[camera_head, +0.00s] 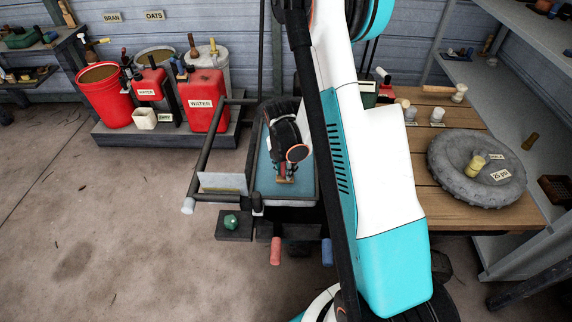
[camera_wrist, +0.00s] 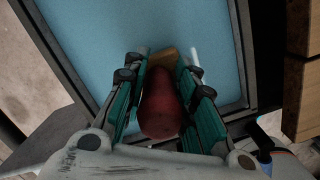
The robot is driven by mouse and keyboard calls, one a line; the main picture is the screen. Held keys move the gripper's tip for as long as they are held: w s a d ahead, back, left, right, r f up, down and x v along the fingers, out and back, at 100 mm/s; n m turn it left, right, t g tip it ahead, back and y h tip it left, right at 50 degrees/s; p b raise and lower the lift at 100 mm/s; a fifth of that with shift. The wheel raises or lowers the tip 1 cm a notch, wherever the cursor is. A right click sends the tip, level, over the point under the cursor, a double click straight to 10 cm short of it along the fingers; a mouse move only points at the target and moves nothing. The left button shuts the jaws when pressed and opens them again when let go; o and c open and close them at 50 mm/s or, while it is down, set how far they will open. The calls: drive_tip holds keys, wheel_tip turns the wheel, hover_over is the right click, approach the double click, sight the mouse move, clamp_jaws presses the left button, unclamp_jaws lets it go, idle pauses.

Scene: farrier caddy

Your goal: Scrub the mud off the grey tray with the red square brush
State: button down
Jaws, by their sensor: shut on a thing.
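My gripper (camera_head: 286,172) points down over a tray (camera_head: 265,181) with a blue floor and dark grey rim. In the wrist view, the fingers (camera_wrist: 163,92) are shut around a dark red, rounded handle (camera_wrist: 161,110). A tan wooden block (camera_wrist: 164,58) shows at the handle's far end; together they look like the red brush. The block's underside is hidden, so I cannot tell whether it touches the tray floor. The tray fills much of the wrist view (camera_wrist: 130,25). I see no clear mud on the visible floor; my arm and gripper hide part of it.
A pale panel (camera_head: 222,182) stands at the tray's left, inside a dark rail. Red containers (camera_head: 205,100) stand on a low platform at left. A wooden bench (camera_head: 405,165) with a round grey tyre (camera_head: 450,180) is at right.

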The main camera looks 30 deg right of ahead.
drive_tip(key=shift+w+d, duration=0.1)
idle(0.7)
drive_tip(key=shift+w+d, duration=0.55)
drive_tip(key=shift+w, duration=0.25)
drive_tip(key=shift+w+d, duration=0.5)
drive_tip(key=shift+w, duration=0.3)
drive_tip(key=shift+r, duration=0.1)
drive_tip(key=shift+w, duration=0.1)
drive_tip(key=shift+w+d, duration=0.55)
drive_tip(key=shift+w, duration=0.25)
drive_tip(key=shift+w+d, duration=0.55)
drive_tip(key=shift+w, duration=0.2)
drive_tip(key=shift+r+p, duration=0.4)
drive_tip(key=shift+r, duration=0.25)
